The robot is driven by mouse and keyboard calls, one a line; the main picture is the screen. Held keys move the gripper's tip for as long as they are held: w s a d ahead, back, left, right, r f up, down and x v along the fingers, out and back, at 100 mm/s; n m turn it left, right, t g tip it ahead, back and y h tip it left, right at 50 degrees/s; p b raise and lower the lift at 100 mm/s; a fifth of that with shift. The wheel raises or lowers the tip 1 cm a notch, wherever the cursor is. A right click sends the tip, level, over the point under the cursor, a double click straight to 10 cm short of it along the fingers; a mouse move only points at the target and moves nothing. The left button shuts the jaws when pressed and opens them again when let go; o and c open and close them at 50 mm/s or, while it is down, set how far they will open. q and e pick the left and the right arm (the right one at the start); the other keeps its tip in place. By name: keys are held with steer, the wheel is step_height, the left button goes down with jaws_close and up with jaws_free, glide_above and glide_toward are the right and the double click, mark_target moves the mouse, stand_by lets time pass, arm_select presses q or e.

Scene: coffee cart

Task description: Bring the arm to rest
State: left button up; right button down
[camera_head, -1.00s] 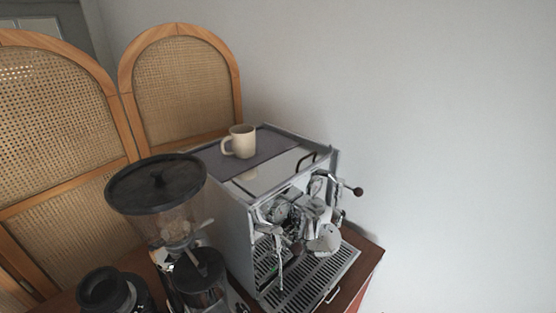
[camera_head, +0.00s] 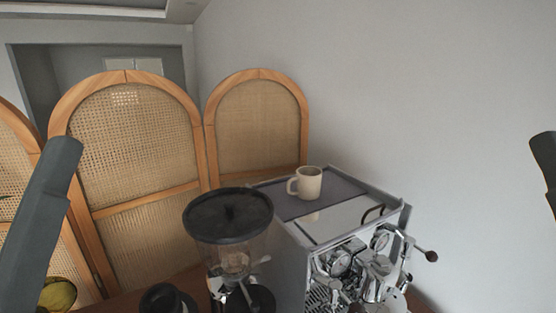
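A dark grey link of my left arm stands raised at the left edge, and a dark piece of my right arm shows at the right edge. Neither gripper can be made out. The espresso machine (camera_head: 291,270) stands at the lower right of the picture, with a cream mug (camera_head: 309,184) upright on the dark mat (camera_head: 345,188) on its top. The grinder (camera_head: 229,214) with its black lid stands to the left of the machine. The machine's lower part is cut off by the bottom edge.
Arched cane screens (camera_head: 138,150) stand behind the cart, and a plain grey wall (camera_head: 450,100) is at the right. A black round object (camera_head: 165,300) is left of the grinder. A yellow rounded thing (camera_head: 57,295) shows at the lower left, partly hidden.

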step_height(320, 180, up, 25)
steer(key=p, duration=2.2)
steer(key=shift+w+r+y, duration=0.2)
steer(key=shift+w+y, duration=0.05)
steer(key=shift+y, duration=0.05)
steer(key=shift+a, duration=0.1)
